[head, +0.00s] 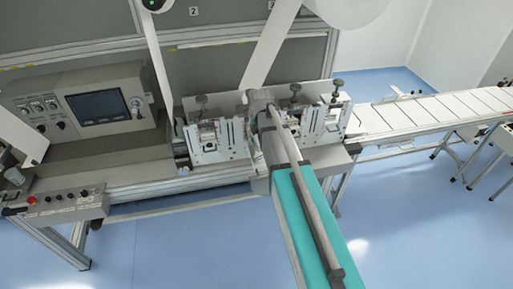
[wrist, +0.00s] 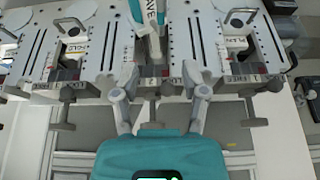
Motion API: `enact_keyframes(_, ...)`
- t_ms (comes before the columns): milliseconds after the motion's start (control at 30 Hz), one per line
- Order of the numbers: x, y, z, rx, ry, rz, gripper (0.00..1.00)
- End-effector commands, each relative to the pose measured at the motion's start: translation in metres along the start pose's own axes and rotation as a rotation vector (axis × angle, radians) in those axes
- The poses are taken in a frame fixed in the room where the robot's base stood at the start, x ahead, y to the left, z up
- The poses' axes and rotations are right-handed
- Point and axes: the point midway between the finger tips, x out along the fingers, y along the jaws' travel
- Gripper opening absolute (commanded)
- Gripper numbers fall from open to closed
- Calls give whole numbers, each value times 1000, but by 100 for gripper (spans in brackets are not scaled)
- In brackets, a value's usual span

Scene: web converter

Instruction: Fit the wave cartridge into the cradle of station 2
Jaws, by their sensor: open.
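In the wrist view, the wave cartridge (wrist: 150,20) is a pale and teal piece marked WAVE, cut off by the top edge. It lies between the slotted side plates of the middle station, whose cradle (wrist: 178,48) is marked 2 at its front. I cannot tell how deep it sits. My gripper (wrist: 158,72) is open, its two grey fingers spread on either side of the middle station's front, with no object held between them. In the head view my gripper (head: 262,100) is at the row of stations, and my arm hides the middle station and the cartridge.
Neighbouring stations stand close on the left (wrist: 72,45) and right (wrist: 235,40), with cartridges inside. Dark clamp knobs (wrist: 252,121) stick out in front. In the head view, paper webs (head: 268,50) hang above, a control panel (head: 95,105) stands left, and a conveyor (head: 430,108) runs right.

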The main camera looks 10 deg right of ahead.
Motion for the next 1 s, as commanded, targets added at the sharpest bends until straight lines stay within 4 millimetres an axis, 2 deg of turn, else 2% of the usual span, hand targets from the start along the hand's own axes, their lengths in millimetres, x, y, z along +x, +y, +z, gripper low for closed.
enact_keyframes(367, 5, 1, 1, 1, -1, 1, 57)
enact_keyframes(1000, 54, 2, 2, 2, -1, 1, 57)
